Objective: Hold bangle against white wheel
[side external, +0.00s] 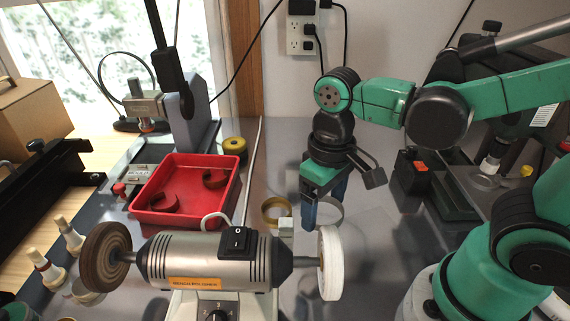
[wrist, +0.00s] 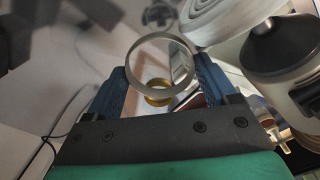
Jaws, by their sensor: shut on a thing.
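My gripper (side external: 311,210) has blue fingers pointing down and is shut on a thin grey metal bangle (side external: 341,210). In the wrist view the bangle (wrist: 132,70) stands out between the two fingertips (wrist: 160,85) as an open ring. The white wheel (side external: 330,262) is on the right end of the polisher, just in front of and below the bangle in the side view. In the wrist view the wheel (wrist: 228,18) is at the upper right, and the bangle's upper right edge appears very near it. I cannot tell whether they touch.
The grey polisher (side external: 205,260) carries a brown wheel (side external: 105,257) on its left. A yellow brass ring (side external: 276,210) lies on the bench left of my gripper. A red tray (side external: 185,217) holding rings stands farther left. A yellow tape roll (side external: 235,146) sits behind it.

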